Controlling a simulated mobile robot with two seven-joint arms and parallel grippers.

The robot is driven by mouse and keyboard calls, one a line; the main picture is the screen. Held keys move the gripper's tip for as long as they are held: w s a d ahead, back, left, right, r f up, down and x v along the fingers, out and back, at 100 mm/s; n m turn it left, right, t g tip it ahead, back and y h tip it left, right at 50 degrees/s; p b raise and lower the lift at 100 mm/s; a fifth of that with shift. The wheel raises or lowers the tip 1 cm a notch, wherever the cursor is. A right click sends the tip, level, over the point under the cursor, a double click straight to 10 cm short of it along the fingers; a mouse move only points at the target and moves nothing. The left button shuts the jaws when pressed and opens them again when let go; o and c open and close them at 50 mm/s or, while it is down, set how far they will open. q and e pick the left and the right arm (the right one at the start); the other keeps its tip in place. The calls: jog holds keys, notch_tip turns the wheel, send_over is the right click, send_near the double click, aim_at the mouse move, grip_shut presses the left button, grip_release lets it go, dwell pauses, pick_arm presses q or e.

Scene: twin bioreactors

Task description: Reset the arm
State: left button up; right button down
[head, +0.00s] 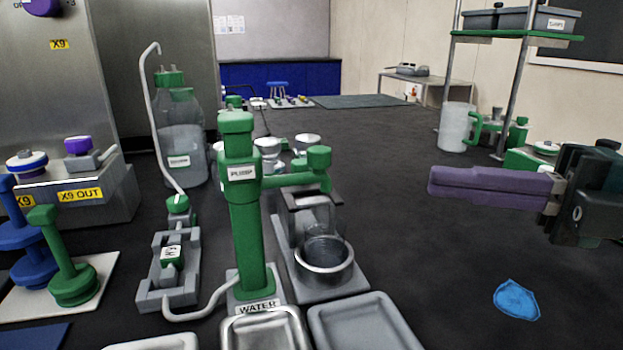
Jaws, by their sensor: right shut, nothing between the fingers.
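My right gripper (490,187) comes in from the right edge with purple fingers pressed together and nothing between them. It hangs above the dark bench top, clear of the objects around it. My left gripper is not in the head view.
A green pump (246,210) labelled WATER stands mid-left, with a glass beaker (325,255) beside it. Metal trays (365,325) lie in front. A blue patch (516,299) lies on the bench below my right gripper. A shelf rack (515,37) and a jug (455,128) stand behind. The right-centre bench is clear.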

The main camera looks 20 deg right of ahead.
notch_tip(320, 180, up, 3)
jog(key=w+d+m+t+h+p, duration=0.2)
jog(key=m+t+h+p, duration=0.3)
jog(key=m+h+p, duration=1)
jog(key=s+a+r+m+g+p, duration=0.2)
jog(key=s+a+m+g+p, duration=0.15)
jog(key=s+m+g, duration=0.45)
jog(key=s+a+r+m+g+p, duration=0.1)
jog(key=s+a+m+g+p, duration=0.25)
jog(key=s, duration=0.75)
notch_tip(320, 180, up, 35)
jog(key=p, duration=3.4)
jog(key=shift+m+p, duration=0.35)
jog(key=shift+p, duration=0.05)
jog(key=shift+d+f, duration=0.1)
